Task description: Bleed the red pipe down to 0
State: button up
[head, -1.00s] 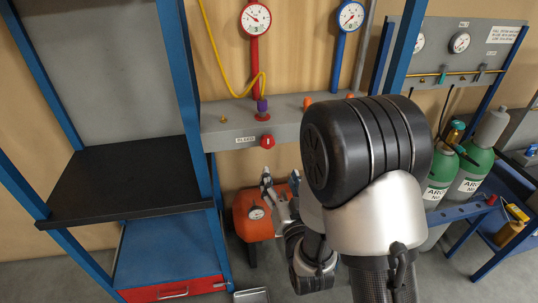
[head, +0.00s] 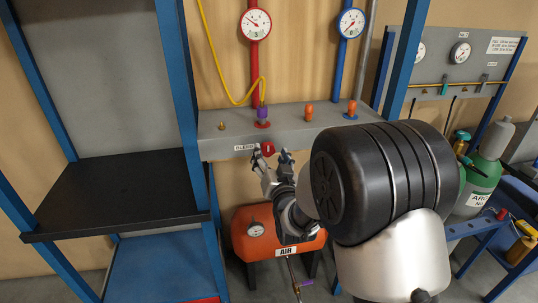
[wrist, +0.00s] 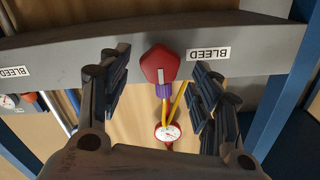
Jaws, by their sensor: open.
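The red pipe (head: 255,68) runs down the wall below its round red-rimmed gauge (head: 255,24). The gauge's needle is off-centre, but its value is too small to read. A red bleed knob (head: 268,148) sits on the front of the grey manifold beside a "BLEED" label. In the wrist view, which is upside down, the knob (wrist: 160,64) shows a pale stripe and lies between my fingers. My gripper (head: 272,156) is open and empty, just in front of and slightly below the knob. The wrist view shows gaps on both sides of the knob.
The grey manifold (head: 220,145) carries a purple fitting (head: 262,113) with a yellow hose (head: 215,65) and orange caps (head: 308,111). A blue pipe (head: 340,65) is to the right. An orange air tank (head: 250,245) stands below. Blue rack posts (head: 178,90) flank the space.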

jog(key=shift+x, duration=1.15)
jog(key=shift+c, duration=0.5)
jog(key=c, duration=1)
